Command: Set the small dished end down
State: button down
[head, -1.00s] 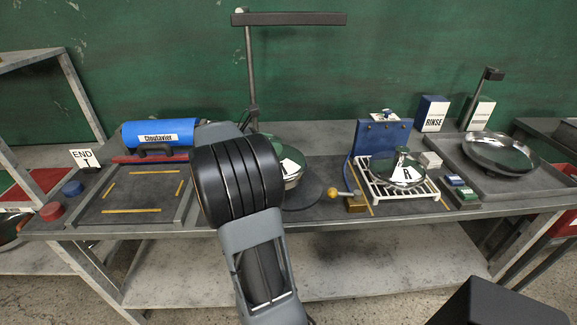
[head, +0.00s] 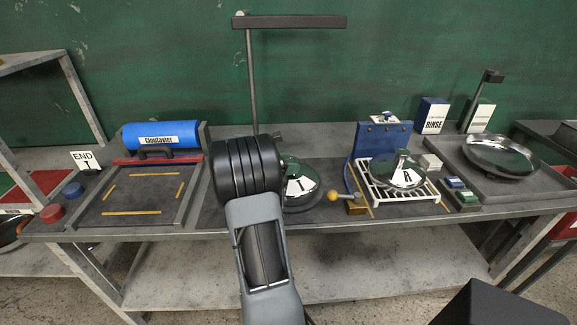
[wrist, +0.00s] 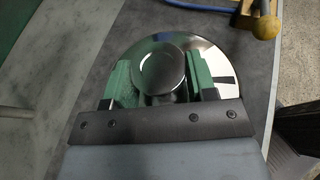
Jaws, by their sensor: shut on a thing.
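The small dished end (head: 303,184) is a shiny round steel dish with a white lettered label, over the grey mat of the bench, right of my arm in the head view. In the wrist view the dished end (wrist: 150,45) fills the middle, with a round raised boss at its centre. My gripper (wrist: 161,74) has its green fingers on either side of that boss, shut on it. In the head view my arm hides the fingers and the dish's left part. Whether the dish touches the mat is unclear.
A yellow-knobbed lever (head: 334,195) stands close right of the dish. Beyond are a white rack (head: 408,195) bearing another labelled dish, and a tray (head: 541,186) with a larger dish. A yellow-marked tray (head: 118,211) lies left. A lamp post (head: 251,90) rises behind.

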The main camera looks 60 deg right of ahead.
jog(key=shift+f, duration=0.2)
jog(key=shift+f, duration=0.1)
jog(key=shift+c, duration=2.2)
grip_release()
jog(key=shift+f, duration=0.15)
jog(key=shift+a+r, duration=0.1)
jog(key=shift+r, duration=0.15)
jog(key=v, duration=1.1)
jog(key=shift+w+a, duration=0.15)
jog(key=shift+a, duration=0.25)
